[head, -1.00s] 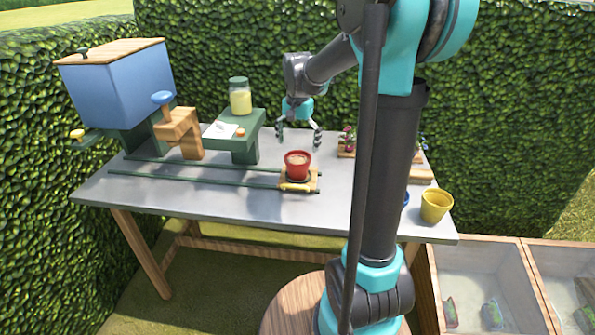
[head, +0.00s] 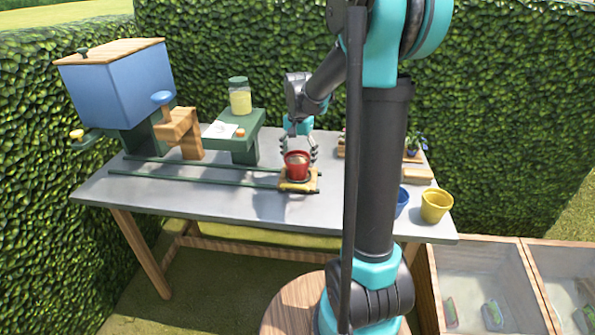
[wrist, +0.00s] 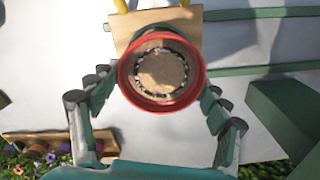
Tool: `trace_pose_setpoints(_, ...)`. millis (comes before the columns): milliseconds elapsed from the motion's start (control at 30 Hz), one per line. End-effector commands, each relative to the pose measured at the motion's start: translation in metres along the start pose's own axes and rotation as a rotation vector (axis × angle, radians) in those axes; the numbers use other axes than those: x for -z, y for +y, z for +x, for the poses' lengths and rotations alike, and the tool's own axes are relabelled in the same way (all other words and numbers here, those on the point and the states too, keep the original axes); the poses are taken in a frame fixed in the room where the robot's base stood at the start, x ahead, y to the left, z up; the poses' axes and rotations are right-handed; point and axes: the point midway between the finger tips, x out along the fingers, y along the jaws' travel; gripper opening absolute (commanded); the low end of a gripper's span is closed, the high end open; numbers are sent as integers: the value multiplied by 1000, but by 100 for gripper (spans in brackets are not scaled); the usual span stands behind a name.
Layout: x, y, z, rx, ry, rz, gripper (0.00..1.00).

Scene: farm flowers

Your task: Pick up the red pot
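The red pot (head: 297,166) stands upright on a small wooden sliding carriage (head: 299,185) on the table. In the wrist view the pot's red rim (wrist: 126,84) is seen from above, with a brown round surface inside it. My gripper (head: 299,152) is just behind the pot in the head view. The gripper is open. The pot's lower part is hidden from above by its rim.
Green rails (head: 200,179) run along the table (head: 240,208) to the carriage. A green stand (head: 245,140) with a jar (head: 240,96) is at the left. A yellow pot (head: 436,205) and a partly hidden blue pot (head: 402,202) stand at the right.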

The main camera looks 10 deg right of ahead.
Motion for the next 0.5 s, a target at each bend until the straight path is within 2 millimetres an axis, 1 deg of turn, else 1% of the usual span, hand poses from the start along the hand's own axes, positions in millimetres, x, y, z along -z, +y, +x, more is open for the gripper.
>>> trace_pose_setpoints(33, 0, 0, 0, 0, 0, 0, 66)
trace_pose_setpoints(200, 0, 0, 0, 0, 0, 0, 45)
trace_pose_setpoints(300, 0, 0, 0, 0, 0, 0, 34)
trace_pose_setpoints(500, 0, 0, 0, 0, 0, 0, 34)
